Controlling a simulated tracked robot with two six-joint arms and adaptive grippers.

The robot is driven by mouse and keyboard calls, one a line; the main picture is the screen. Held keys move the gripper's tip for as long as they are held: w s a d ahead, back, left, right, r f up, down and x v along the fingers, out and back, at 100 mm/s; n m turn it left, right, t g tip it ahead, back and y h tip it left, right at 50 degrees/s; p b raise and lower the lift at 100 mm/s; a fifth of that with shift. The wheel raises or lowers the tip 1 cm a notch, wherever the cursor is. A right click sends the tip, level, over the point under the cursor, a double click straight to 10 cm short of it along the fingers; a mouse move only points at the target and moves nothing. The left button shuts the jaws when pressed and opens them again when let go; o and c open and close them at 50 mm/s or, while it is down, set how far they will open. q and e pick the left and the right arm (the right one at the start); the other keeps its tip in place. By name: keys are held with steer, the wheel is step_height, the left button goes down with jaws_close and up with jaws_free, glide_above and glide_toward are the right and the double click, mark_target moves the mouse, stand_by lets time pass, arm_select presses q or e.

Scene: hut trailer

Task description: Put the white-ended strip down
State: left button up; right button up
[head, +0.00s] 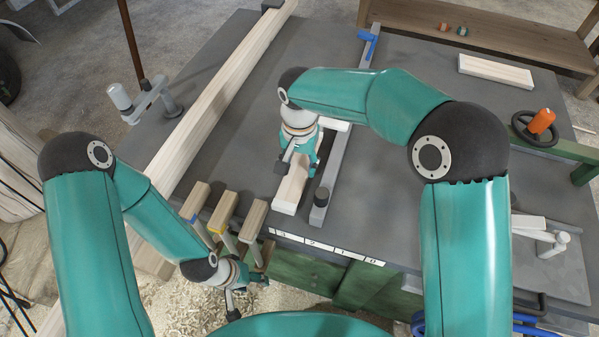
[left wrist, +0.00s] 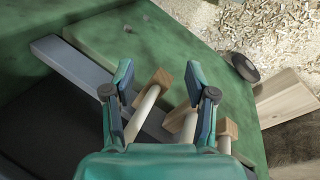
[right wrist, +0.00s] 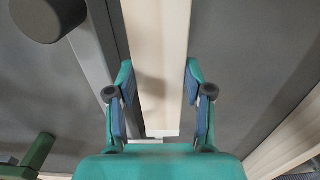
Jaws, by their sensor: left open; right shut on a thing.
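The pale wooden strip (head: 290,192) is in my right gripper (head: 298,165), over the grey bench top, alongside a grey metal bar. My left gripper (head: 246,288) is low at the bench's front edge. In the left wrist view it is open (left wrist: 158,82), beside wooden-headed tools (left wrist: 158,80).
The grey metal bar (head: 338,165) lies right of the strip. A long timber (head: 215,100) lies to the left. Several mallet-like tools (head: 222,212) hang at the front edge. A numbered white scale (head: 330,248) marks that edge. The bench top (head: 400,215) is bare further right.

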mark_target(300, 174)
steer(key=shift+f, duration=2.05)
steer(key=shift+f, duration=0.15)
steer(key=o, duration=1.2)
step_height(300, 174, up, 12)
steer(key=shift+r, duration=0.15)
steer(key=shift+r, duration=0.1)
